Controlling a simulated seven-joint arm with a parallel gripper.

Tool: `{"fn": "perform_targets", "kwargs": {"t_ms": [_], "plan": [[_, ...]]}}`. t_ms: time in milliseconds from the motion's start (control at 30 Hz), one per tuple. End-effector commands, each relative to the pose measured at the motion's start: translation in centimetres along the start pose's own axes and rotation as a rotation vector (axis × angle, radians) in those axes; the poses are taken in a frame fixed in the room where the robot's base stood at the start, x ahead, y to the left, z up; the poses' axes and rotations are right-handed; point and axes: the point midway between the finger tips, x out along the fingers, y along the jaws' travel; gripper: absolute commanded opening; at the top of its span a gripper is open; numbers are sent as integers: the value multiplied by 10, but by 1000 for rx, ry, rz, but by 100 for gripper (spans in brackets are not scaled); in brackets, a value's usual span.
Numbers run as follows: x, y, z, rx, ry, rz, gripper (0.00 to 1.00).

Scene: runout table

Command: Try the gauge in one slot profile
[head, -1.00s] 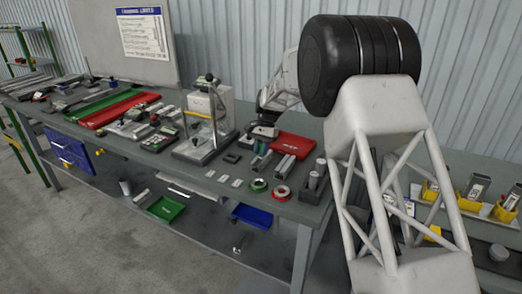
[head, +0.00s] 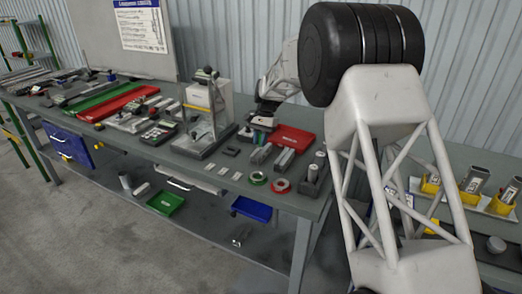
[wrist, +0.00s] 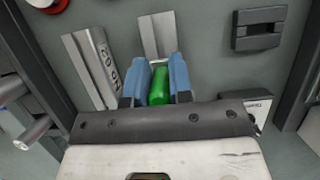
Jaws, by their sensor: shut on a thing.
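My gripper (wrist: 158,75) has its blue fingers shut on a green piece (wrist: 158,88), which I take for the gauge. One grey slot profile (wrist: 158,32) lies straight beyond the fingertips in the wrist view, its near end hidden behind them. A second slot profile (wrist: 88,66), with dark markings, lies angled to the left of the fingers. I cannot tell whether the gauge touches a profile. In the head view my gripper (head: 262,121) is low over the bench by the red tray, and a profile (head: 284,159) lies in front of that tray.
The red tray (head: 294,138) lies right of my gripper. A green ring (head: 257,178), a red ring (head: 280,186) and a dark block with cylinders (head: 313,178) sit near the front edge. A stand (head: 205,140) rises to the left. A dark slotted block (wrist: 258,28) lies right of the profiles.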

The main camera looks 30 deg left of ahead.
Motion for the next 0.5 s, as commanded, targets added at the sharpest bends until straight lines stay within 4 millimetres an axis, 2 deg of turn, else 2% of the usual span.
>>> {"fn": "perform_targets", "kwargs": {"t_ms": [500], "plan": [[-18,0,8,0,1,-1,0]]}}
